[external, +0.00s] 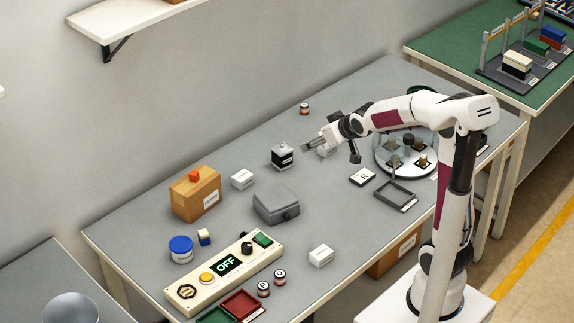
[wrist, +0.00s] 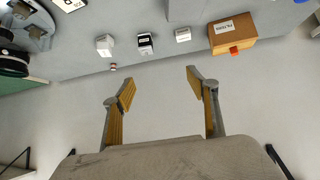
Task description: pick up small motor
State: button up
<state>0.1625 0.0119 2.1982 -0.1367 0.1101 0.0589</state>
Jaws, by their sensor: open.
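A small black block with a silver top and a white label (external: 283,155), which looks like the small motor, stands upright on the grey table in the external view. It also shows near the top of the wrist view (wrist: 145,44). My gripper (external: 308,147) is just right of the block in the external picture, held roughly level and pointing left. In the wrist view my gripper (wrist: 160,84) has its two fingers wide apart with only wall between them. The block lies beyond the fingertips and is apart from them.
A white box (external: 242,179) and an orange-brown carton (external: 196,195) stand left of the block. A grey housing (external: 276,204) sits in front. Another white box (wrist: 105,46) is beside the block in the wrist view. A round tray (external: 388,165) is at right.

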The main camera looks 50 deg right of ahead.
jog(key=w+d+f+t, duration=0.2)
jog(key=w+d+f, duration=0.4)
jog(key=w+f, duration=0.5)
jog(key=t, duration=0.2)
send_near(287, 154)
jog(key=w, duration=0.3)
jog(key=w+d+f, duration=0.1)
jog(key=shift+w+d, duration=0.1)
jog(key=shift+w, duration=0.15)
jog(key=shift+w+d+f, duration=0.15)
jog(key=shift+f, duration=0.3)
jog(key=shift+w, duration=0.15)
jog(key=shift+x, duration=1.15)
jog(key=shift+w+f, duration=0.15)
jog(key=shift+w+a+f, duration=0.1)
jog(key=shift+w+f, duration=0.2)
jog(key=shift+w, duration=0.3)
jog(key=shift+w+a+f, duration=0.15)
jog(key=shift+w+f, duration=0.15)
jog(key=shift+w, duration=0.25)
jog(key=shift+x, duration=1.15)
